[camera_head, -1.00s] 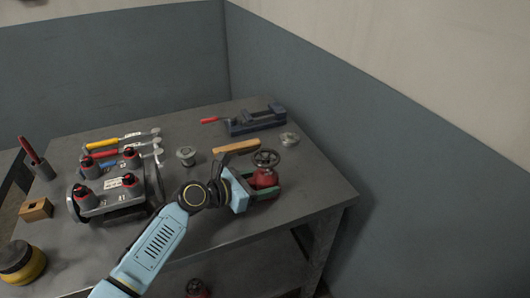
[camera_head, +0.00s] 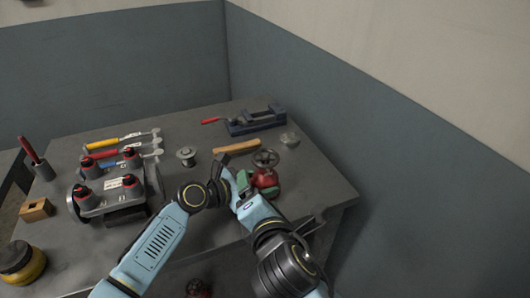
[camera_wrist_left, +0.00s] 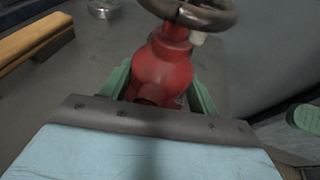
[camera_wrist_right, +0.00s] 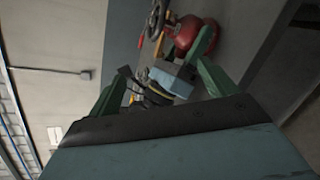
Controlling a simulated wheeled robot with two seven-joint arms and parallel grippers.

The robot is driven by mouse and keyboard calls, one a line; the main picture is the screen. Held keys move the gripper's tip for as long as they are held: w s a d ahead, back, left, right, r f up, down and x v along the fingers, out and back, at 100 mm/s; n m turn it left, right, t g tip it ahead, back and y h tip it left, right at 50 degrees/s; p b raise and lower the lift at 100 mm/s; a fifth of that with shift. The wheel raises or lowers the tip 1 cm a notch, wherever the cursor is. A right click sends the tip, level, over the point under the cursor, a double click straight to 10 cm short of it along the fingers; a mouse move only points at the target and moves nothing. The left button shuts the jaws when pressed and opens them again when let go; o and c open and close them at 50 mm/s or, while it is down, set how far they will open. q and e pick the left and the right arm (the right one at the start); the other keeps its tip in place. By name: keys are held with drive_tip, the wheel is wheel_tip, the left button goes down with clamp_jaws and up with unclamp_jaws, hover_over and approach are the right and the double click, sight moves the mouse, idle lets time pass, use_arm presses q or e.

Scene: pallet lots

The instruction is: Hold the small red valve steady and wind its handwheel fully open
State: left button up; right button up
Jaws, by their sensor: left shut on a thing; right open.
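The small red valve (camera_head: 265,178) stands upright on the workbench, its dark handwheel (camera_head: 266,157) on top. In the left wrist view the red body (camera_wrist_left: 163,72) sits between my left gripper's green fingers (camera_wrist_left: 160,88), which are shut on it, below the handwheel (camera_wrist_left: 190,12). My right gripper (camera_wrist_right: 153,75) is open and empty. In the head view my right arm reaches in from the bottom, in front of the valve, and partly hides my left gripper. In the right wrist view the valve (camera_wrist_right: 182,35) shows beyond the fingertips, near the right finger.
A wooden-handled tool (camera_head: 237,146) lies behind the valve, with a blue-grey vise (camera_head: 256,122) farther back. A round metal part (camera_head: 186,155) stands to the left.

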sight(265, 149)
drive_tip(key=w+n+t, duration=0.1)
drive_tip(key=w+n, duration=0.2)
drive_tip(key=w, duration=0.2)
drive_tip(key=w+f+n+t, duration=0.1)
drive_tip(key=w+n, duration=0.2)
drive_tip(key=w, duration=0.2)
drive_tip(key=w+d+n+t+h, duration=0.1)
drive_tip(key=w+n, duration=0.3)
drive_tip(key=w, duration=0.1)
drive_tip(key=shift+f, duration=0.15)
drive_tip(key=shift+c, duration=0.4)
drive_tip(key=c, duration=0.9)
